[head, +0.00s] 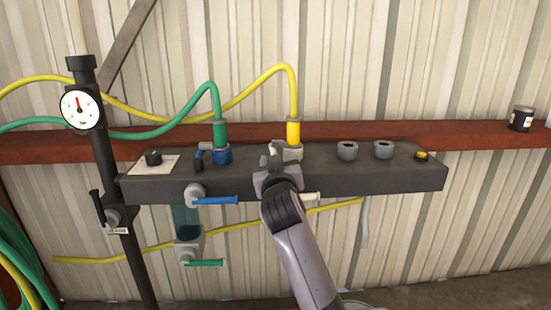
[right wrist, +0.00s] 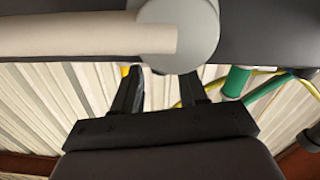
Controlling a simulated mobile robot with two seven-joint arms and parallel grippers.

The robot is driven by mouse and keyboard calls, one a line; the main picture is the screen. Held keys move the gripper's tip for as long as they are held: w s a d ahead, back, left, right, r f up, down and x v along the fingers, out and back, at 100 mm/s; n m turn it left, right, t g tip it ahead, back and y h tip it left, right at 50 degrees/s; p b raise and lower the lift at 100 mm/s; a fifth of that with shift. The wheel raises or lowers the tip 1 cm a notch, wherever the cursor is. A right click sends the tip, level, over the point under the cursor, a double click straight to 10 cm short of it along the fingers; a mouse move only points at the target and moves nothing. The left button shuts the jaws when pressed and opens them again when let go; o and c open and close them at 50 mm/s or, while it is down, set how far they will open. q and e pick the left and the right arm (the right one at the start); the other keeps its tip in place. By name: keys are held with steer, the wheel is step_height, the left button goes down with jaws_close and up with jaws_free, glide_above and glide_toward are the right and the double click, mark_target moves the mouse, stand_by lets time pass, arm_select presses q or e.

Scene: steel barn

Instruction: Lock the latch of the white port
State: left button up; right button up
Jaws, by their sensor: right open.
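The white port (head: 296,154) is on the dark manifold bar (head: 330,180), with a yellow hose plug (head: 293,133) standing upright in it. My right gripper (head: 273,160) is at the left side of this port, over the bar's front edge, and covers part of it. Its two fingers show apart in the right wrist view (right wrist: 162,88), with no object clearly between them. The white port's latch cannot be made out behind the gripper. My left gripper is not in view.
A blue port (head: 222,156) with a green hose plug (head: 220,133) is to the left. A blue valve handle (head: 215,200) and a white valve handle (head: 311,199) stick out in front. The white one also fills the wrist view's top (right wrist: 90,35). Grey ports (head: 347,150) are right.

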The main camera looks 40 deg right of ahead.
steer(key=shift+v, duration=2.35)
steer(key=shift+s, duration=0.1)
